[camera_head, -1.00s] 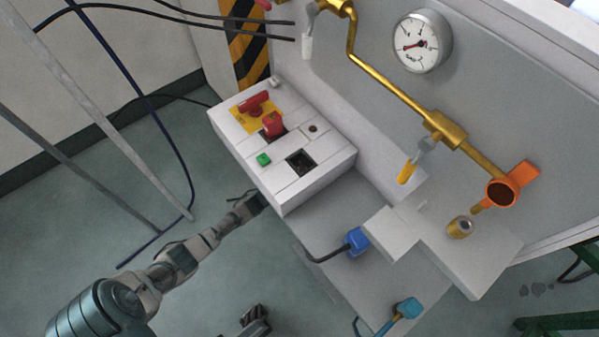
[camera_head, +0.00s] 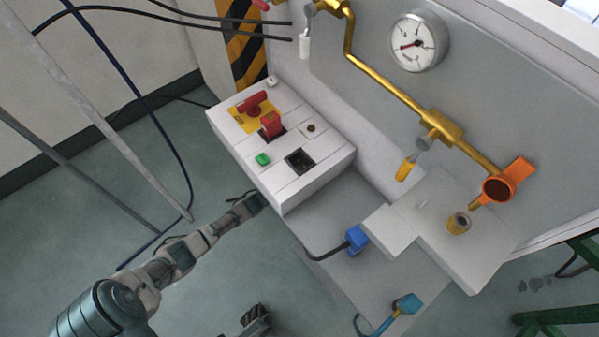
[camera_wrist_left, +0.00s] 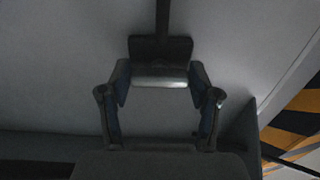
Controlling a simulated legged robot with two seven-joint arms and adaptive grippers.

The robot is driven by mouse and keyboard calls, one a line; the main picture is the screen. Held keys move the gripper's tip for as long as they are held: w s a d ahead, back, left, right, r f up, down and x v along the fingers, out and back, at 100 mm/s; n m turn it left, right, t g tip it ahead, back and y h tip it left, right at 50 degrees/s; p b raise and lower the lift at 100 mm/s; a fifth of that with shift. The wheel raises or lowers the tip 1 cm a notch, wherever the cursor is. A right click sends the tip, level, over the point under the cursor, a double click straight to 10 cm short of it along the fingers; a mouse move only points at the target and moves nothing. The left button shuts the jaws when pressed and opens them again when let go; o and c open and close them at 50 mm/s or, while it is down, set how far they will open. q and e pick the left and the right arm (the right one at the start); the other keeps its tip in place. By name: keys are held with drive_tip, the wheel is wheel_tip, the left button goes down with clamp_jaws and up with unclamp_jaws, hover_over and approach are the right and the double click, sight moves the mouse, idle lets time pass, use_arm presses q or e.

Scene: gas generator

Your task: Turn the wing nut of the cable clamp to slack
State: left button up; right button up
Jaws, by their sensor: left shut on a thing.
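In the left wrist view a dark block with a pale rounded metal front (camera_wrist_left: 160,77) sits against a light grey wall, with a dark cable or strip running up from it. It appears to be the cable clamp with its wing nut, though the wing shape is too dim to make out. My left gripper (camera_wrist_left: 160,82) is shut on this part, one finger at each side. In the head view my left gripper (camera_head: 255,203) is at the lower left side of the white control box, and the clamp is hidden there. My right gripper (camera_head: 256,321) shows partly at the bottom edge, apart from everything.
The white control box (camera_head: 300,185) carries a red switch (camera_head: 271,124) and a green button (camera_head: 263,159). A blue plug (camera_head: 356,238), yellow pipe (camera_head: 390,83) and gauge (camera_head: 418,42) are to the right. Grey poles (camera_head: 135,165) stand left over open floor.

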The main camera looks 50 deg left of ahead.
use_arm(q)
drive_tip(key=shift+s+a+f, duration=0.1)
drive_tip(key=shift+s+f, duration=0.1)
drive_tip(key=shift+f, duration=0.15)
drive_tip(key=o, duration=1)
drive_tip(key=shift+o, duration=0.7)
drive_tip(key=shift+w, duration=0.1)
drive_tip(key=shift+r, duration=0.1)
drive_tip(key=s+a, duration=0.1)
drive_tip(key=s, duration=1.1)
